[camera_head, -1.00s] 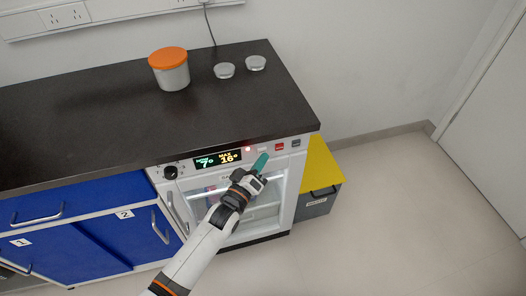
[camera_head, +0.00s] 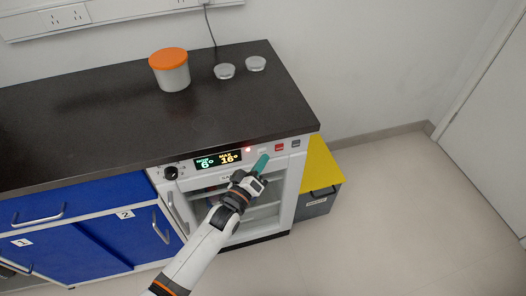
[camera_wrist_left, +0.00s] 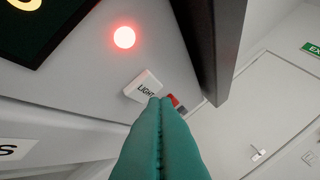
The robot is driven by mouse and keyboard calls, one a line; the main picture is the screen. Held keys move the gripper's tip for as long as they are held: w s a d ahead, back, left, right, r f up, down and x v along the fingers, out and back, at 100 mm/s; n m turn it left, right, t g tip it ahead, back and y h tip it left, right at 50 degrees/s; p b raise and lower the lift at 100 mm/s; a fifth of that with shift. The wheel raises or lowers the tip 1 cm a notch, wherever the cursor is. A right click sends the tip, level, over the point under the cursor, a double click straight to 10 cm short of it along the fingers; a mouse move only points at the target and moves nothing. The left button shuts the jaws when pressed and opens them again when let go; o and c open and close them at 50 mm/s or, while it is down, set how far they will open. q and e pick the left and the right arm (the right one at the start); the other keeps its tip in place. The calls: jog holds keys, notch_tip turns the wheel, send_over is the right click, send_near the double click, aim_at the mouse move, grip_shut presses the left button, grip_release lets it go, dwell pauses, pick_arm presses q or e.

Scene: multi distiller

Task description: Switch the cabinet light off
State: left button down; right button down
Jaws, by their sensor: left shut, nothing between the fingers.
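The cabinet (camera_head: 285,200) is a white glass-door unit under the dark counter, and its inside looks dim. Its white switch marked "LIGHT" (camera_wrist_left: 142,86) is on the front panel, just left of the red switch (camera_head: 279,147). My left gripper (camera_head: 264,157) is shut and empty, its green fingertips at the light switch. In the left wrist view the fingertips (camera_wrist_left: 160,101) overlap the switch's lower right edge; I cannot tell whether they touch it. My right gripper is not in view.
A red lamp (camera_wrist_left: 124,37) glows beside the display (camera_head: 217,159), left of the light switch. A grey switch (camera_head: 296,143) is at the panel's right end. The counter's edge (camera_wrist_left: 215,45) juts out close by. A yellow-topped box (camera_head: 322,165) stands right of the cabinet.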

pick_arm(q)
jog(key=s+d+p, duration=0.2)
jog(key=s, duration=0.3)
jog(key=shift+s+p, duration=0.35)
jog(key=shift+p, duration=0.05)
jog(key=s+a+f+m+g+y, duration=0.15)
jog(key=s+a+f, duration=0.25)
jog(key=f, duration=0.5)
jog(key=s+a+f+g+y, duration=0.2)
jog(key=s+a+f+g, duration=0.15)
jog(key=f, duration=0.45)
jog(key=s+a+f+m+g+y, duration=0.1)
jog(key=s+a+f+g+y, duration=0.2)
jog(key=f, duration=0.6)
jog(key=s+a+f+m+g, duration=0.1)
jog(key=s+a+f, duration=0.3)
jog(key=s, duration=0.6)
jog(key=s+a+f+m+g+y, duration=0.1)
jog(key=s+a+f+g, duration=0.2)
jog(key=s, duration=0.7)
jog(key=s+a+f+m+g+y, duration=0.1)
jog(key=s+a+f, duration=0.4)
jog(key=s, duration=0.5)
notch_tip(320, 180, down, 2)
jog(key=shift+s+a+f+m+g+p, duration=0.2)
jog(key=shift+m+g+p, duration=0.25)
jog(key=shift+g, duration=0.65)
